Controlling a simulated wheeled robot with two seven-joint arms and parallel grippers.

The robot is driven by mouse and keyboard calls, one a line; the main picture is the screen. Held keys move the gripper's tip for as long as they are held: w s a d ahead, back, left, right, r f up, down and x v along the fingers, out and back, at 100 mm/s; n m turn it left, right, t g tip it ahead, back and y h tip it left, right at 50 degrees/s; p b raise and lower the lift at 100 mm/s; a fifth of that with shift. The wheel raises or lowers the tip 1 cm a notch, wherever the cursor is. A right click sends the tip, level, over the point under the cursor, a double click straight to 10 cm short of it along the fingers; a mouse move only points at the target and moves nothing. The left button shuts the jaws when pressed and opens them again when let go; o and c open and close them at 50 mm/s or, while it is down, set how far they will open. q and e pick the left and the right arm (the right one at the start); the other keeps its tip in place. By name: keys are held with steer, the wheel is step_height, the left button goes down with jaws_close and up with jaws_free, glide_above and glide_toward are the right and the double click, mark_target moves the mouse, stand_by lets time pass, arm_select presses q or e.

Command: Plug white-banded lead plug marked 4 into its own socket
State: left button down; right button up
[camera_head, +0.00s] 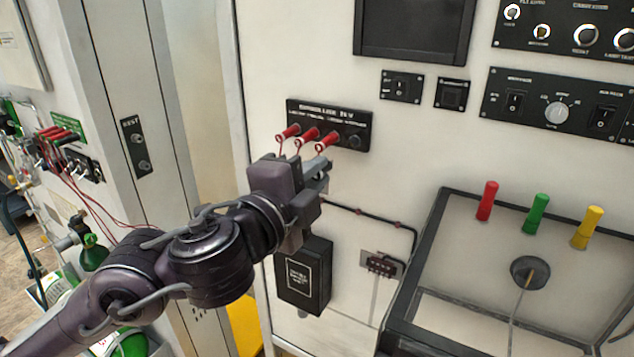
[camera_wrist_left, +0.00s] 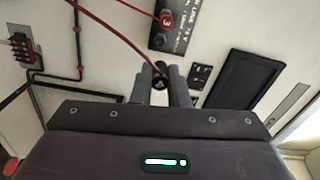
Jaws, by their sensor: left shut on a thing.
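My left gripper (camera_head: 318,172) is just below the black socket block (camera_head: 330,118) on the white panel. In the left wrist view its two fingers (camera_wrist_left: 161,86) are shut on a small dark plug (camera_wrist_left: 160,83), end-on, with a pale mark too small to read. A red lead runs to this plug from the upper left. In the head view the fingers hide the held plug, and its white band cannot be made out. Several red plugs (camera_head: 308,135) stand in the block; one marked 3 (camera_wrist_left: 166,19) shows in the wrist view. The rightmost socket (camera_head: 355,142) looks dark and empty. My right gripper is not in view.
Red leads hang from the seated plugs close to my gripper. Below are a black box (camera_head: 304,276) and a small terminal strip (camera_head: 382,265). Red, green (camera_head: 536,214) and yellow handles stand in a framed recess at the right.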

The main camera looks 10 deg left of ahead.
mark_target(331, 161)
arm_select(q)
steer(key=shift+w+n, duration=0.3)
steer(key=shift+n, duration=0.1)
steer(key=shift+b+x, duration=0.85)
steer(key=shift+x, duration=1.7)
steer(key=shift+b+x, duration=0.4)
steer(key=shift+x, duration=0.65)
steer(key=shift+w+d, duration=0.1)
steer(key=shift+w, duration=0.1)
steer(key=c, duration=1.3)
jaws_free()
